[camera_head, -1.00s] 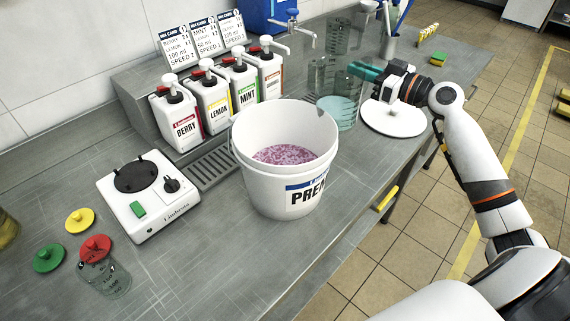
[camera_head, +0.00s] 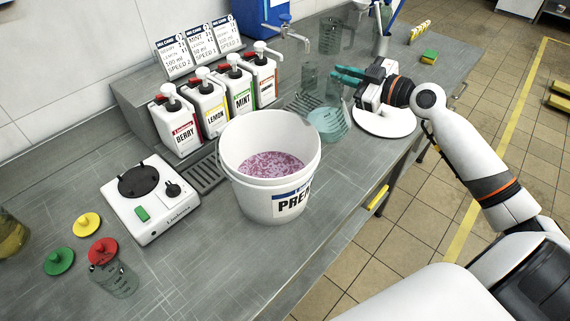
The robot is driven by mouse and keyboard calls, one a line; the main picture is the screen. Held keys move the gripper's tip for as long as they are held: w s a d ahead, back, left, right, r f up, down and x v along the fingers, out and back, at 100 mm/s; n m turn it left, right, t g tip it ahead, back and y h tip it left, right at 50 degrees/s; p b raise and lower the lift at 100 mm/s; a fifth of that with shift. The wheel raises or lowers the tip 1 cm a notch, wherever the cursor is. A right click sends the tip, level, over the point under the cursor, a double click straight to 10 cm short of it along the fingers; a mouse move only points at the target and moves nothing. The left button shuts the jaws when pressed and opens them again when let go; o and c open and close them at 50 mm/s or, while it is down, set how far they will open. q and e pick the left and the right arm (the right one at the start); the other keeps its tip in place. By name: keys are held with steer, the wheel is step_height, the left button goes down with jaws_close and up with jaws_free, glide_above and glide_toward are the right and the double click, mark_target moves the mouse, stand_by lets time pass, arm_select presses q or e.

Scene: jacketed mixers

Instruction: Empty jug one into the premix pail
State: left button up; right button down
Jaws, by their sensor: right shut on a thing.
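The white premix pail (camera_head: 262,197) stands on the grey bench in the middle, with pink speckled contents in its bottom. My right gripper (camera_head: 347,76) is shut on a clear jug (camera_head: 330,118) holding pale blue-green liquid. The jug is to the right of the pail's rim, apart from it, and looks slightly tilted. Whether its base touches the bench I cannot tell. I cannot read any number on it. My left gripper is not in view.
Pump bottles (camera_head: 214,107) stand behind the pail. Another clear jug (camera_head: 310,80) stands behind the held one. A white hotplate-like device (camera_head: 150,203), coloured lids (camera_head: 87,223) and an empty-looking jug (camera_head: 115,278) are at left. A white round plate (camera_head: 385,123) lies under my right gripper.

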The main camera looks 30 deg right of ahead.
steer(key=shift+s+a+r+n+p, duration=0.2)
steer(key=shift+a+r+n+p, duration=0.5)
steer(key=shift+p, duration=0.95)
steer(key=shift+s+a+r+n+h+p, duration=0.2)
steer(key=shift+a+r+n+p, duration=0.65)
steer(key=shift+p, duration=1.75)
steer(key=shift+a+r+n+h+p, duration=0.25)
steer(key=shift+r+n+p, duration=0.3)
steer(key=shift+r+p, duration=1.45)
steer(key=shift+s+a+r+n+h+p, duration=0.1)
steer(key=shift+a+r+n+h+p, duration=0.4)
steer(key=shift+p, duration=2.75)
steer(key=shift+s+a+r+n+p, duration=0.2)
steer(key=shift+a+r+n+p, duration=0.65)
steer(key=shift+p, duration=1.05)
steer(key=s+a+r+n+h+p, duration=0.2)
steer(key=a+n, duration=0.5)
steer(key=a, duration=0.4)
steer(key=shift+s+r+p, duration=0.2)
steer(key=shift+r+p, duration=0.25)
steer(key=shift+p, duration=0.55)
